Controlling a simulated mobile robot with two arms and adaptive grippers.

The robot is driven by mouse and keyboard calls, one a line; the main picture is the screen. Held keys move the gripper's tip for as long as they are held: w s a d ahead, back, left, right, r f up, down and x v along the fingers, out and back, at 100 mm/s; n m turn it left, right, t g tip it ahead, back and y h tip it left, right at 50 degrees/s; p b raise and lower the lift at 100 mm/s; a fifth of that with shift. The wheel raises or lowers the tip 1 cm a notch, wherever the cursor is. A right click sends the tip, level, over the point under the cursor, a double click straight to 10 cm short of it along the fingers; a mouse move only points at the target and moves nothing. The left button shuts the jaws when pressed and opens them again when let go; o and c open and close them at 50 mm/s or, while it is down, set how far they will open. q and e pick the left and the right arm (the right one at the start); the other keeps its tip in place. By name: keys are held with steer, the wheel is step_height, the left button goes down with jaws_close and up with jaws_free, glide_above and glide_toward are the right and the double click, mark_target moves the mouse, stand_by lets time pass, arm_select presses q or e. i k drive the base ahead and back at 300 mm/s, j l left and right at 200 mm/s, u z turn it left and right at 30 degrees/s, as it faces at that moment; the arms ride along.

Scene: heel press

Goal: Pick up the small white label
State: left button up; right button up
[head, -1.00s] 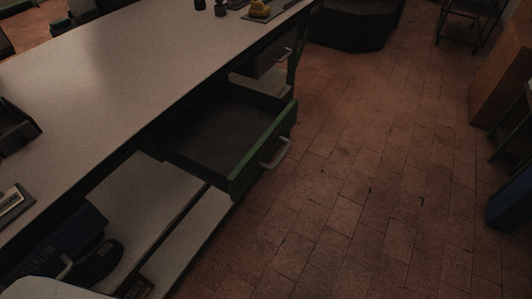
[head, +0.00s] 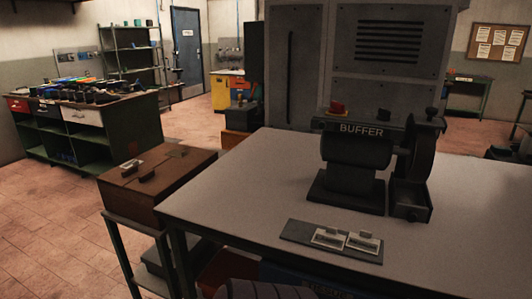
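Two small white label-like cards lie side by side on a dark grey flat plate (head: 296,230) near the front of the workbench. The left card (head: 329,238) and the right card (head: 363,243) both carry darker marks too small to read. Another small pale card (head: 129,166) lies on top of the brown box at left. I cannot tell which of these is the label of the task. Neither of my grippers shows in the head view.
A dark buffer machine (head: 356,158) stands on the grey workbench (head: 235,195), behind the plate. The brown box (head: 150,190) sits on a stand left of the bench. A dark ribbed shape (head: 265,291) shows at the bottom edge. Open floor (head: 50,230) lies at left.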

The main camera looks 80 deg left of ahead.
mark_target(131, 162)
steer(key=u, duration=3.7)
steer(key=i+j+z, duration=0.25)
steer(key=i+j, duration=0.2)
steer(key=i+j+z, duration=0.25)
steer(key=i+j, duration=0.15)
steer(key=j, duration=0.1)
